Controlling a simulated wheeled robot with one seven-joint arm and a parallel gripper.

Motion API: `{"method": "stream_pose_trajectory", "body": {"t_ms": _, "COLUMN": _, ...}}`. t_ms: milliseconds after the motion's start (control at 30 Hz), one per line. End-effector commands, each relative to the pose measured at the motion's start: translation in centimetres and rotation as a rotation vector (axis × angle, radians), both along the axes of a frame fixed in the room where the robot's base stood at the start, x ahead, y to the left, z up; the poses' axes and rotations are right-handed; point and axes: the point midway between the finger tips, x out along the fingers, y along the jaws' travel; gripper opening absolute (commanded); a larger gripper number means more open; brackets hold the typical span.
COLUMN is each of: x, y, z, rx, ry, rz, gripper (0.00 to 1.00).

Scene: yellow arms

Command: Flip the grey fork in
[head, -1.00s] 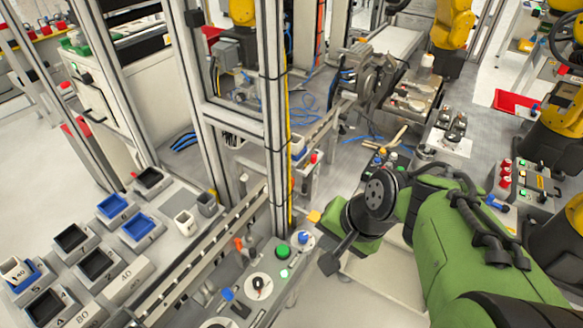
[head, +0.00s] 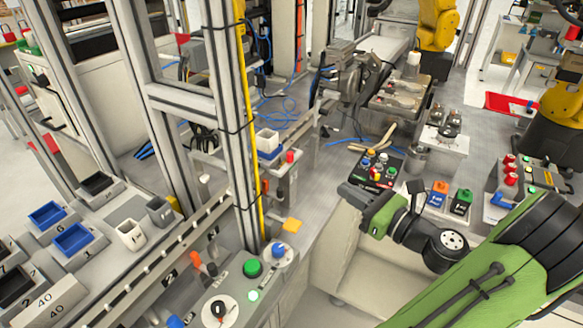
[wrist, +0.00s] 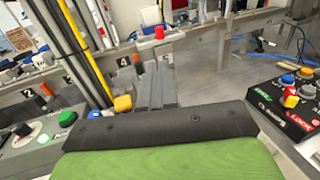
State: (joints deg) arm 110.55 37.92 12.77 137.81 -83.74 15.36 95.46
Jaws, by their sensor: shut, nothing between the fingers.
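I cannot make out the grey fork for certain in either view. My gripper (head: 347,192) is shut and empty in the head view, its dark fingers pointing left at the end of the green hand. In the wrist view the closed grey fingers (wrist: 156,88) stick out beyond the black edge of the hand. Behind them is a small post with a red cap (wrist: 159,33), which also shows in the head view (head: 290,157). The gripper looks apart from it.
The rail (head: 180,250) and an upright frame post (head: 232,120) stand to the left. A black button panel (head: 376,168) is behind the hand. Grey table between post and panel looks clear.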

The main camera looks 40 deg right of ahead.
Motion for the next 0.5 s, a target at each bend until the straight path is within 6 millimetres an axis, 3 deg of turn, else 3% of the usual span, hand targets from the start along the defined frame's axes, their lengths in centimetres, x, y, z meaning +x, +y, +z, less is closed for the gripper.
{"method": "stream_pose_trajectory", "body": {"t_ms": 300, "x": 0.5, "y": 0.1, "z": 0.1, "rx": -0.004, "ry": 0.003, "rz": 0.004, "gripper": 0.00}}
{"method": "stream_pose_trajectory", "body": {"t_ms": 500, "x": 4.0, "y": 0.5, "z": -0.1, "rx": -0.008, "ry": 0.002, "rz": 0.010, "gripper": 0.00}}
